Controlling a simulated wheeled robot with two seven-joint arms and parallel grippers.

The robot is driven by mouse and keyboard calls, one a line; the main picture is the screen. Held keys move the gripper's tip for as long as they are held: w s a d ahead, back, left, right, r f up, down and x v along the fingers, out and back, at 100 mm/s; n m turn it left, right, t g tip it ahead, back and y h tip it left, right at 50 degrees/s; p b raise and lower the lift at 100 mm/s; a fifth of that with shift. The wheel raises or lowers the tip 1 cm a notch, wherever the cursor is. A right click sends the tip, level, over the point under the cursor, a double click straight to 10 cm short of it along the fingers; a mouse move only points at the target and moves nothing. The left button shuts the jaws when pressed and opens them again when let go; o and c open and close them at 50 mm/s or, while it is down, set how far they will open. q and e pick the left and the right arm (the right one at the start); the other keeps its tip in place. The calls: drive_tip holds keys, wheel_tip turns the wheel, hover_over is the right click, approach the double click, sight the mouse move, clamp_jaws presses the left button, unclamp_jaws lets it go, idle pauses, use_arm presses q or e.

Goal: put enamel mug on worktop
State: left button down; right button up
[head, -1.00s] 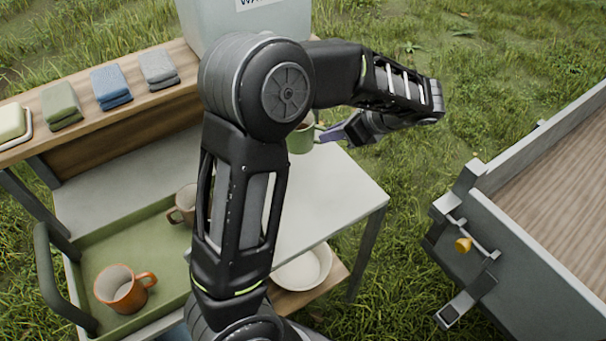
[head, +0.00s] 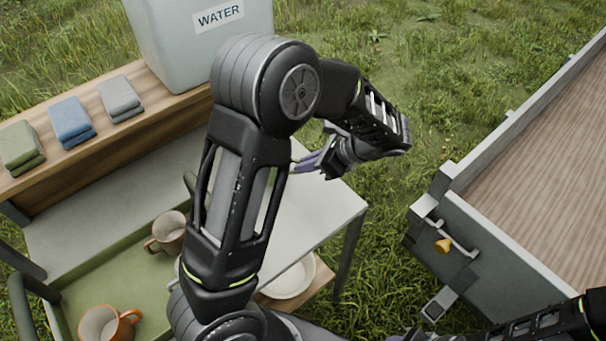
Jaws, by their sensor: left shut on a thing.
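My left gripper (head: 310,162) is over the pale worktop (head: 328,205), near its far right part. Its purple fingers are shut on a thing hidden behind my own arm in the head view. A second ago a green enamel mug showed at these fingertips; now I cannot see the mug, nor whether it touches the worktop. My right arm comes in at the bottom right. Its gripper (head: 408,336) is only partly seen at the bottom edge, and I cannot tell its jaws.
A green tray (head: 110,270) holds a brown mug (head: 168,232) and an orange mug (head: 108,323). Folded cloths (head: 70,122) and a water container (head: 195,45) stand on the wooden shelf (head: 90,165). A white bowl (head: 290,282) sits below the worktop. A cart (head: 500,240) stands at right.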

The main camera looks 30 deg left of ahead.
use_arm(q)
drive_tip(key=shift+f, duration=0.2)
drive_tip(key=shift+f, duration=1.9)
drive_tip(key=shift+f, duration=0.1)
drive_tip(key=c, duration=1.5)
unclamp_jaws()
